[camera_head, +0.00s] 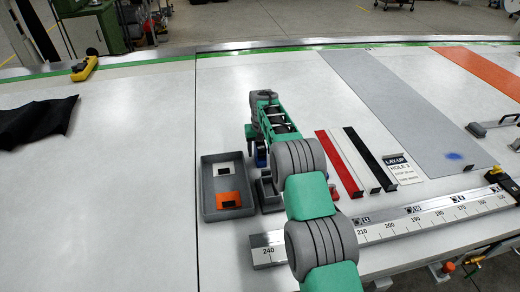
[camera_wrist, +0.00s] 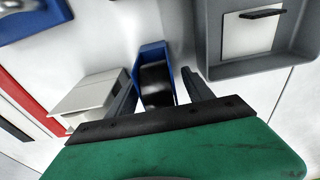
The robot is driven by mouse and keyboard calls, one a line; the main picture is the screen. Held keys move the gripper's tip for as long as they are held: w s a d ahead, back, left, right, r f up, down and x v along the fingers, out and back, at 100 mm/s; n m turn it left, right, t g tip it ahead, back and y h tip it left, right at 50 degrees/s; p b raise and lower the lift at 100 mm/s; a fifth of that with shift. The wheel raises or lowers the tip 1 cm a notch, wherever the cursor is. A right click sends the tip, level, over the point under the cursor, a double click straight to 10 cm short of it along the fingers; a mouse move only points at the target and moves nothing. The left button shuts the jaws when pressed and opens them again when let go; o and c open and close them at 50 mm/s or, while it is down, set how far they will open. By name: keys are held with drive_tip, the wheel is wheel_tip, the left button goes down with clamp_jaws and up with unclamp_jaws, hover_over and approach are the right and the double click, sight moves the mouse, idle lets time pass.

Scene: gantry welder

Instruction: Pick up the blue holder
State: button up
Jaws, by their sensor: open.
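The blue holder (camera_wrist: 149,52) is in the middle of the wrist view. It is an upright blue frame around a dark, rounded piece. My gripper (camera_wrist: 155,75) is open, with one dark finger on either side of the holder's front part. I cannot tell whether either finger touches it. In the head view, a bit of blue (camera_head: 261,156) shows below my wrist, just right of the grey tray. My arm hides most of that spot and the fingertips.
A grey tray (camera_head: 207,190) with a white and an orange piece stands just left; its wall is close to my right finger in the wrist view (camera_wrist: 214,50). A pale box (camera_wrist: 88,95) is beside my left finger. Red and black strips (camera_head: 338,163) lie right. The left table is mostly clear.

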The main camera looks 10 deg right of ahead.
clamp_jaws()
idle(0.7)
